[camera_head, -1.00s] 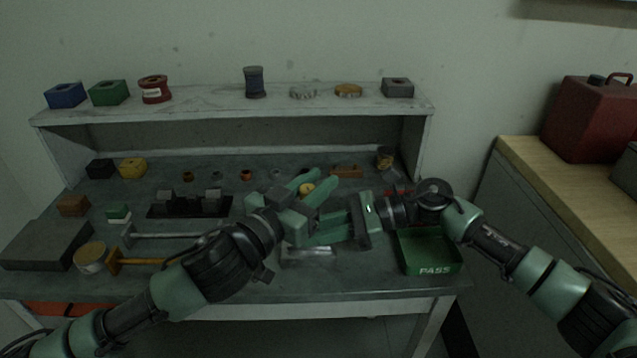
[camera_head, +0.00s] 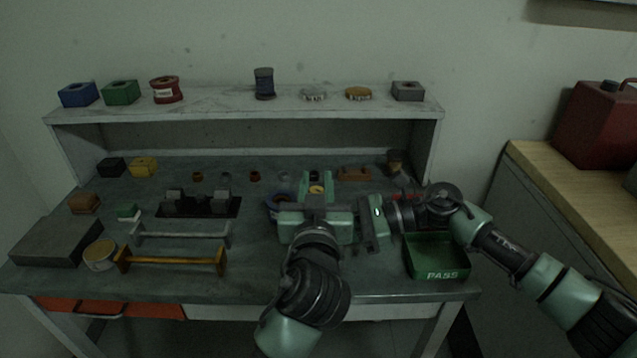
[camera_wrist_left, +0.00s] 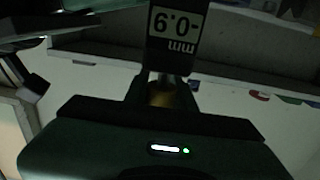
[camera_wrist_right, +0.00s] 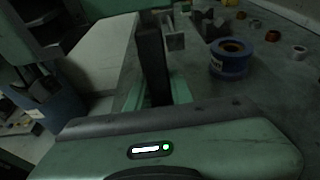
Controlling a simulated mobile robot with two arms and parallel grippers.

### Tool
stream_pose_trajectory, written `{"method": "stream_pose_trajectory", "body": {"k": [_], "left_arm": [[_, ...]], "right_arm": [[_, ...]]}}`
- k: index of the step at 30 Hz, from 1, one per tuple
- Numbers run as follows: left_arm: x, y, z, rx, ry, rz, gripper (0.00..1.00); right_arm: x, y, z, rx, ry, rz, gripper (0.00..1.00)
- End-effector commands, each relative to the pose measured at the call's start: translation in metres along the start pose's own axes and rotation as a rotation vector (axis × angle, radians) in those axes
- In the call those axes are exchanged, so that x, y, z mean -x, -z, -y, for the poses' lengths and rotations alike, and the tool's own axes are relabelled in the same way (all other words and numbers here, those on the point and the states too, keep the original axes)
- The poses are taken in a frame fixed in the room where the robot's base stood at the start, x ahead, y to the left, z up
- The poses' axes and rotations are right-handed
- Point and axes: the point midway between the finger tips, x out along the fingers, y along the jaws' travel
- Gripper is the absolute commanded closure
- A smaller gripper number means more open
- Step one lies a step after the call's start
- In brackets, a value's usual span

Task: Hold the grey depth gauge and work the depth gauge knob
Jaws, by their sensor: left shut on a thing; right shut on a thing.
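The grey depth gauge shows in the left wrist view as a dark body (camera_wrist_left: 175,25) with an upside-down number and "mm" on its display. Its brass knob (camera_wrist_left: 160,97) is below the display, close to my left palm. My left gripper (camera_head: 317,188) is shut on the knob, fingers pointing away toward the shelf. My right gripper (camera_head: 335,228) comes in from the right and is shut on the gauge; a dark upright part (camera_wrist_right: 152,62) stands between its fingers in the right wrist view. The left gripper hides most of the gauge in the head view.
A blue tape roll (camera_head: 276,206) lies close left of the grippers. A green PASS tray (camera_head: 440,275) stands to the right, under my right arm. Grey (camera_head: 180,238) and yellow (camera_head: 170,262) handles lie at left. A shelf (camera_head: 240,113) runs along the back.

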Motion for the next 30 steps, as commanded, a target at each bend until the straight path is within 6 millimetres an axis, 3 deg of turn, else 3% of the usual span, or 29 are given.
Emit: {"method": "stream_pose_trajectory", "body": {"k": [14,15,17,18,30], "left_arm": [[-0.0005,-0.0009,0.0023,-0.002,0.023,0.002,1.00],[-0.0005,-0.0009,0.0023,-0.002,0.023,0.002,0.72],[-0.0005,-0.0009,0.0023,-0.002,0.023,0.002,0.55],[-0.0004,-0.0008,0.0022,-0.002,0.022,0.002,0.52],[0.0070,-0.0009,0.0006,-0.001,0.019,0.002,0.52]], "right_arm": [[-0.0008,0.0008,-0.0017,0.000,-0.005,-0.001,1.00],[-0.0007,0.0008,-0.0016,0.000,-0.005,-0.001,1.00],[-0.0007,0.0008,-0.0015,0.000,-0.005,-0.001,1.00],[-0.0007,0.0008,-0.0015,0.000,-0.004,-0.001,1.00],[-0.0003,0.0009,-0.0006,-0.001,-0.002,-0.001,1.00]]}}
